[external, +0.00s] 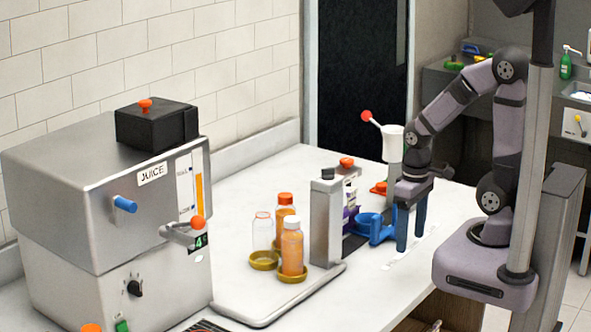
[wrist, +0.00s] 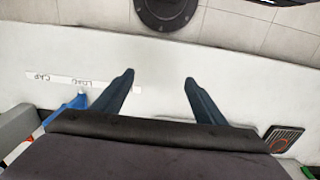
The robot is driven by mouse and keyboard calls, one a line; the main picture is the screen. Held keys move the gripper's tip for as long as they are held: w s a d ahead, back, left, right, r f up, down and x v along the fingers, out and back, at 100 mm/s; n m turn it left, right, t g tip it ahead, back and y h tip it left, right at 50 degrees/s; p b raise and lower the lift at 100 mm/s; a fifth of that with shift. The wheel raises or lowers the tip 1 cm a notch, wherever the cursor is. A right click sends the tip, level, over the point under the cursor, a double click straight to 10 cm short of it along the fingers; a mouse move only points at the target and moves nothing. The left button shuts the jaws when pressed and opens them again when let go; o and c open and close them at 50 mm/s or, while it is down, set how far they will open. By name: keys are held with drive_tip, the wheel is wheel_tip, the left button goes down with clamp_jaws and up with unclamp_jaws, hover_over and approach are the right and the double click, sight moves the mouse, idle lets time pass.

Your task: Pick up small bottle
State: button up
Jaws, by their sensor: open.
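Several small bottles stand at the middle of the counter in the external view. One is clear and looks empty (external: 263,232), one holds orange liquid under an orange cap (external: 284,212), and one holds orange liquid under a white cap (external: 292,250). The clear and white-capped bottles stand on round yellow-brown bases. My gripper (external: 410,232) is to the right of the bottles, pointing down over the counter, apart from them. In the wrist view my gripper (wrist: 158,85) is open and empty, with bare white counter between its fingers. No bottle shows in the wrist view.
A silver juice machine (external: 105,200) fills the left. A grey upright post (external: 326,222) stands between the bottles and my gripper. A blue holder (external: 374,229) is just left of my fingers. A white lever press (external: 392,143) stands behind. A label strip (wrist: 80,82) lies on the counter.

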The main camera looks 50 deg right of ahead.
drive_tip(key=w+a+r+m+y+p, duration=0.1)
drive_tip(key=w+r+m+p, duration=0.1)
drive_tip(key=w+r, duration=0.3)
drive_tip(key=w+a+r+m+t+y+p, duration=0.1)
drive_tip(key=w+r+m, duration=0.3)
drive_tip(key=w, duration=0.6)
drive_tip(key=w+r+m+t+y+p, duration=0.1)
drive_tip(key=w+r+m+y+p, duration=0.1)
drive_tip(key=w+r, duration=0.5)
drive_tip(key=shift+w+a+r+m+p, duration=0.35)
drive_tip(key=shift+a+r+m+p, duration=0.1)
drive_tip(key=shift+p, duration=0.15)
drive_tip(key=w+r+y, duration=0.1)
drive_tip(key=w+r, duration=0.1)
drive_tip(key=w, duration=0.3)
drive_tip(key=n+g+h+b, duration=0.25)
drive_tip(key=n+h, duration=0.25)
drive_tip(key=n, duration=1.2)
approach(263, 209)
drive_tip(key=shift+t, duration=0.25)
drive_tip(key=f, duration=0.7)
drive_tip(key=shift+s+d+f+b, duration=0.2)
drive_tip(key=shift+s+f+b, duration=0.05)
drive_tip(key=shift+s+b, duration=0.1)
drive_tip(key=shift+w+a+f+n, duration=0.15)
drive_tip(key=shift+a+f+n, duration=0.05)
drive_tip(key=shift+f+n, duration=0.25)
drive_tip(key=shift+f, duration=1)
drive_tip(key=shift+f+p, duration=1.2)
drive_tip(key=shift+f, duration=1.45)
